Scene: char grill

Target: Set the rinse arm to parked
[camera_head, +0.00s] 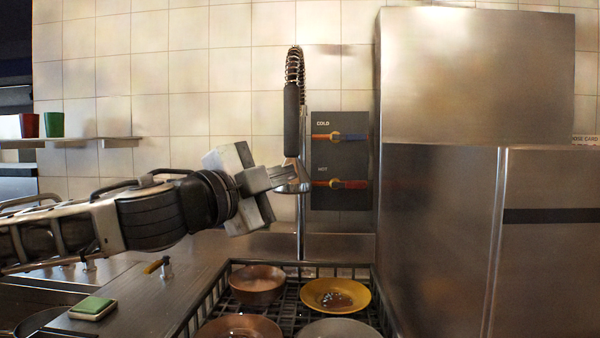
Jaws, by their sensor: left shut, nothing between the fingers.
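The rinse arm (291,118) stands upright in the middle of the view, in front of the tiled wall. It has a coiled spring at its top, a black grip below and a metal spray head at its lower end. My left gripper (288,176) reaches in from the left with its fingers shut and empty. Its fingertips overlap the spray head in the picture and partly hide it; I cannot tell whether they touch. My right gripper is out of view.
A dark panel (325,196) with cold and hot levers is right of the rinse arm. Below is a dish rack (206,304) with several bowls and plates. A large steel unit (440,230) fills the right. A green sponge (92,305) lies on the left counter.

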